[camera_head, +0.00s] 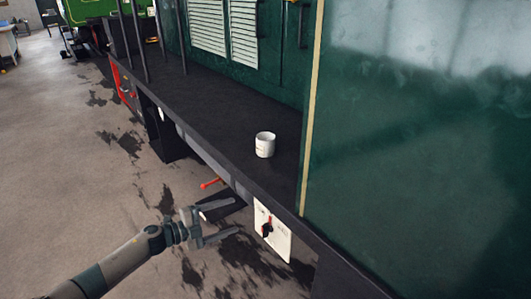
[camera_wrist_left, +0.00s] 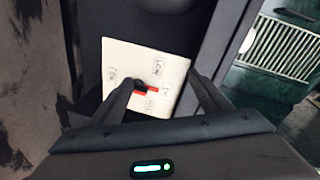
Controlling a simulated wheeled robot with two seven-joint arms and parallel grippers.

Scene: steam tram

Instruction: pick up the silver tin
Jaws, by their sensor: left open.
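I see no clearly silver tin. A small whitish cylinder (camera_head: 265,145), like a cup or tin with an open top, stands upright on the dark ledge (camera_head: 215,105) of the green vehicle in the head view. My left gripper (camera_head: 236,217) is open and empty, below and left of this cylinder, outside the ledge and apart from it. In the left wrist view my open fingers (camera_wrist_left: 163,88) point toward a white plate with a switch. My right gripper is not in view.
The white switch plate (camera_head: 273,232) with a red and black knob hangs on the ledge's side, near my left gripper. A red handle (camera_head: 211,183) sticks out there too. A large green panel (camera_head: 420,150) stands right of the cylinder.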

